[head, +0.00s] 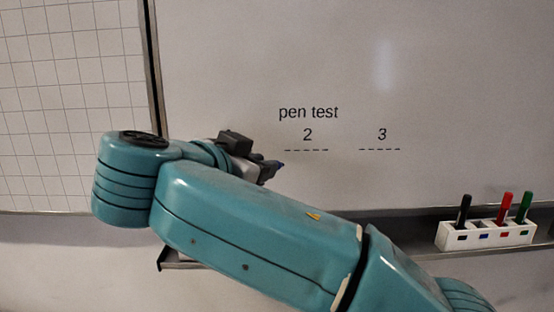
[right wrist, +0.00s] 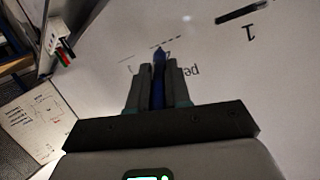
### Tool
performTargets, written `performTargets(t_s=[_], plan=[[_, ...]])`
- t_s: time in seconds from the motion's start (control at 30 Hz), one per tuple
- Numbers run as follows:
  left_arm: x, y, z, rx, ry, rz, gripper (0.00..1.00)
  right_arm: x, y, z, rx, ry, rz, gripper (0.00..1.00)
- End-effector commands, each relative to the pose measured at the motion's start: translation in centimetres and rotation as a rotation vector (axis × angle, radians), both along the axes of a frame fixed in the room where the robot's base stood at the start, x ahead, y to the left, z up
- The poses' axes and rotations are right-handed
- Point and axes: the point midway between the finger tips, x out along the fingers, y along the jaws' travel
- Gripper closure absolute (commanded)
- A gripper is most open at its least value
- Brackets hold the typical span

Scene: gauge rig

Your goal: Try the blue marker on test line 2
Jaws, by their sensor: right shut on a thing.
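The blue marker (right wrist: 158,68) is in my right gripper (right wrist: 158,85), which is shut on it with the blue tip pointing at the board. In the head view my right gripper (head: 268,170) is just left of and slightly below test line 2 (head: 306,150). The blue tip (head: 280,165) shows at its end; I cannot tell whether it touches the board. Line 2 shows as plain black dashes, and in the right wrist view its dashes (right wrist: 168,42) lie just beyond the tip. My left gripper is not in view.
Test line 3 (head: 380,150) is to the right, bare dashes. Number 1 (right wrist: 248,35) has a thick black stroke (right wrist: 242,12) beside it. A white holder (head: 470,244) on the ledge carries black (head: 463,211), red (head: 505,208) and green (head: 525,206) markers; its blue-labelled slot is empty.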

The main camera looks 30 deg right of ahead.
Motion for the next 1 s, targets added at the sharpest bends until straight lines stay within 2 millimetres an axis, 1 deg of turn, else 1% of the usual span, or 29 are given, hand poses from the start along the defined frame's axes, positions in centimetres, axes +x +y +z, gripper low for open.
performTargets(t_s=[0.3, 0.5, 0.7, 1.0], plan=[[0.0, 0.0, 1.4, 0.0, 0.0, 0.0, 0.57, 3.3, -2.1, 0.2, -0.001, 0.002, -0.004, 1.0], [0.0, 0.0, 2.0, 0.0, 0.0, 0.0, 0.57, 4.8, -3.0, 0.1, -0.001, 0.001, -0.002, 1.0], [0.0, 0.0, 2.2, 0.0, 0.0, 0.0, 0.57, 5.4, -3.4, 0.0, -0.001, 0.0, -0.001, 1.0], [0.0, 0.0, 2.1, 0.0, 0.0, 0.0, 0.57, 5.5, -3.4, 0.0, -0.001, 0.0, -0.001, 1.0]])
